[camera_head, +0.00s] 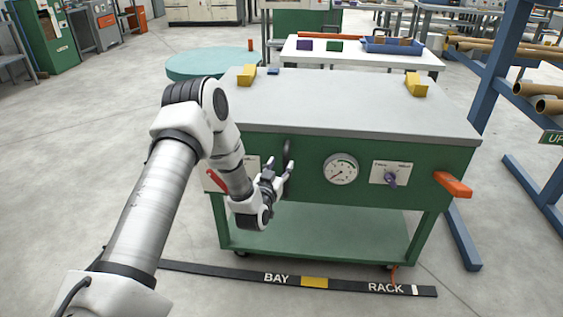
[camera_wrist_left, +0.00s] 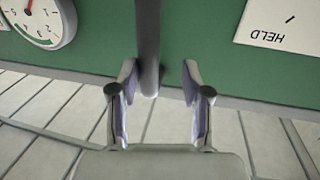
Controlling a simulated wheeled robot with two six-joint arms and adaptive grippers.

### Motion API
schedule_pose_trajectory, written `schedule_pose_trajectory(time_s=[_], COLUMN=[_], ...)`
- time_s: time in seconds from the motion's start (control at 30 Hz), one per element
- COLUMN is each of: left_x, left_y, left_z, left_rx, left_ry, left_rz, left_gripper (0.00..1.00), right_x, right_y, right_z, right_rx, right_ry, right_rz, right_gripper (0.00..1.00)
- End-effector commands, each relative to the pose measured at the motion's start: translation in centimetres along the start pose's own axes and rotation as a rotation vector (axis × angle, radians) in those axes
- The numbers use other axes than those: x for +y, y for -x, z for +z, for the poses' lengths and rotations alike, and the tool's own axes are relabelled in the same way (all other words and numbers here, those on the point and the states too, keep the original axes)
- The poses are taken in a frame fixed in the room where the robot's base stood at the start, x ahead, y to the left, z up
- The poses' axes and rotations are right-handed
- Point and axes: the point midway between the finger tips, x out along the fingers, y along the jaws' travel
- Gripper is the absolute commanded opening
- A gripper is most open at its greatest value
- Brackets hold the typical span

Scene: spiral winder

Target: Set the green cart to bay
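The green cart (camera_head: 320,243) has a grey top and a green front panel with a round gauge (camera_head: 341,169), a purple knob (camera_head: 391,178) and an orange handle (camera_head: 453,184) at its right. A dark floor strip (camera_head: 235,273) in front reads BAY at left and RACK at right, with a yellow patch between. A thin orange pointer (camera_head: 393,275) hangs from the cart near RACK. My left gripper (camera_head: 283,180) is at the panel's left part. In the left wrist view its open fingers (camera_wrist_left: 160,90) stand either side of a grey bar (camera_wrist_left: 148,45), with gaps visible. My right gripper is out of view.
Two yellow blocks (camera_head: 246,75) (camera_head: 416,84) sit on the cart top. A white table (camera_head: 365,58) stands behind, and a round teal table (camera_head: 205,65) behind left. A blue rack frame with pipes (camera_head: 500,58) is close at the right. Floor at left is clear.

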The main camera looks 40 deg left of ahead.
Motion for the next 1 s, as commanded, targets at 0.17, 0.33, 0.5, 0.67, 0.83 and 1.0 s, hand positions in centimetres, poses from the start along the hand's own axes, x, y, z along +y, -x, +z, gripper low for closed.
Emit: schedule_pose_trajectory(time_s=[0.17,0.33,0.5,0.67,0.83,1.0], left_x=[0.0,0.0,-0.1,0.0,0.0,0.0], left_y=[1.5,2.9,4.4,5.7,6.8,6.9], left_z=[-0.1,-0.1,-0.1,-0.1,-0.1,0.0], left_rx=[-0.001,-0.002,-0.002,-0.002,0.000,0.001], left_ry=[0.000,0.000,0.000,0.000,0.000,0.000], left_rz=[0.000,-0.001,-0.002,-0.001,-0.001,-0.001], left_gripper=[0.47,0.47,0.47,0.47,0.47,0.47], right_x=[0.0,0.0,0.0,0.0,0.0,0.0], right_y=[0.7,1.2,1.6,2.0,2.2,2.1], right_z=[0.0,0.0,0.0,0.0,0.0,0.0], right_rx=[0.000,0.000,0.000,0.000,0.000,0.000], right_ry=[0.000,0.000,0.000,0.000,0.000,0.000], right_rz=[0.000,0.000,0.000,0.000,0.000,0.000], right_gripper=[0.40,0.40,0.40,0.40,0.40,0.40])
